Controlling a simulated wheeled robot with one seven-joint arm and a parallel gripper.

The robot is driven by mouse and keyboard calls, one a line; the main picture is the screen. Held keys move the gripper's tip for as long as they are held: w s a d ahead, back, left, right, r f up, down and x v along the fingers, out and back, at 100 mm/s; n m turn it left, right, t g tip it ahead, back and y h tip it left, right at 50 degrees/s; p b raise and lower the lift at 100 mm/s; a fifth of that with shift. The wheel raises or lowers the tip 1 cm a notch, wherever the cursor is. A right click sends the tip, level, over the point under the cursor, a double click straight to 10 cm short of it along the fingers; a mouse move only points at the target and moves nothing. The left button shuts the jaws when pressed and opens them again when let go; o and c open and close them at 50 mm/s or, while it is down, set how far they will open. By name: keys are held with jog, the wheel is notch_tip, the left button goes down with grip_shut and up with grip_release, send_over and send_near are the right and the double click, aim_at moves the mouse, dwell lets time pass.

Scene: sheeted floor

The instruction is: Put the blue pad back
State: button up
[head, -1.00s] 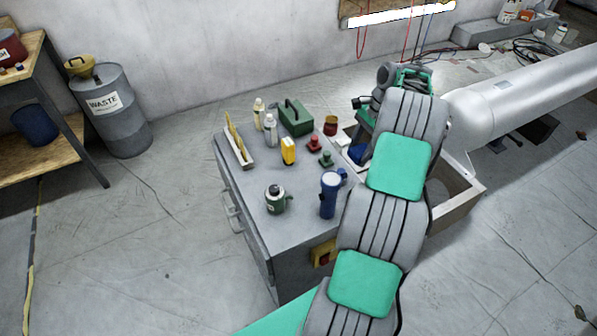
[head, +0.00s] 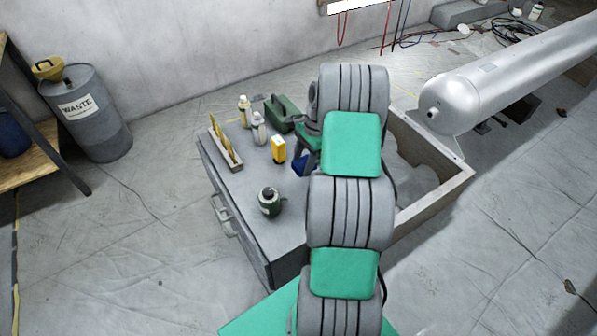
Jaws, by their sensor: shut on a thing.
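The blue pad (head: 300,165) shows as a small dark blue patch over the grey cabinet top, just left of my arm. My gripper (head: 308,160) is mostly hidden behind my arm links. It points down and is shut on the blue pad. The pad's lower edge and full shape are hard to make out. A rack (head: 226,152) with upright yellowish pieces stands on the left edge of the cabinet top, left of my gripper and apart from it.
On the grey cabinet (head: 245,205) stand two bottles (head: 258,128), a green toolbox (head: 279,112), a yellow item (head: 278,149) and a dark green mug-like can (head: 270,202). An open wooden crate (head: 440,190) is at right, near a silver tank (head: 500,80). A waste drum (head: 88,110) stands far left.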

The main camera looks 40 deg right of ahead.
aim_at(299, 180)
jog(key=p+x, duration=0.1)
jog(key=x, duration=0.3)
jog(key=shift+a+f, duration=0.2)
jog(key=shift+a, duration=0.05)
jog(key=shift+f, duration=0.4)
jog(key=o, duration=1.2)
jog(key=shift+d, duration=0.1)
jog(key=b+v, duration=0.1)
jog(key=v, duration=1)
jog(key=shift+w+r, duration=0.1)
jog(key=shift+r, duration=0.3)
jog(key=s+a+r+n+t+h, duration=0.1)
jog(key=a+r+n, duration=0.3)
jog(key=a+r, duration=0.3)
jog(key=s+a+r+n+h, duration=0.1)
jog(key=a+r+n, duration=0.4)
jog(key=a, duration=0.5)
jog(key=s+a+n, duration=0.3)
jog(key=s, duration=0.1)
jog(key=s+a+r+n+t, duration=0.1)
jog(key=s+a+n, duration=0.2)
jog(key=s, duration=0.1)
jog(key=s+a+r+n+t+h, duration=0.1)
jog(key=s+a+n, duration=0.2)
jog(key=s+a, duration=0.1)
jog(key=shift+s+n, duration=0.35)
jog(key=shift+n, duration=0.05)
